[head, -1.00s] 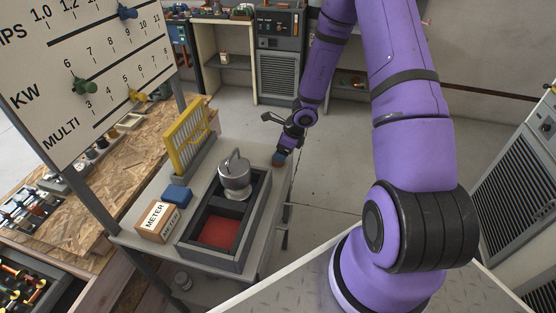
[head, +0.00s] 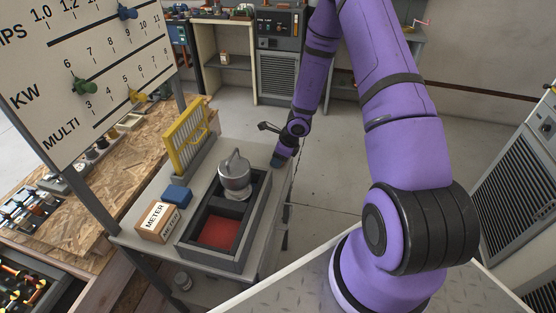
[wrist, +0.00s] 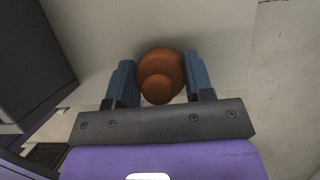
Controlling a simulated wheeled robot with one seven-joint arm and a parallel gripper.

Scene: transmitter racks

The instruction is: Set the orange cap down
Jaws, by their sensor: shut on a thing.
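The orange cap (wrist: 160,66) is round, with a smaller round knob facing the camera in the wrist view. My gripper (wrist: 161,78) is shut on it, with one blue finger on each side. Pale grey surface shows behind the cap; I cannot tell whether the cap touches it. In the head view my gripper (head: 279,160) is low over the back right edge of the grey cart top (head: 278,192), just right of the dark tray. The cap is hidden there by the gripper.
The dark two-part tray (head: 262,207) holds a silver lidded pot (head: 235,178) and has a red floor in its front part. A yellow rack (head: 187,143), a blue block (head: 177,194) and a METER box (head: 156,222) stand left of it. Open floor lies to the right.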

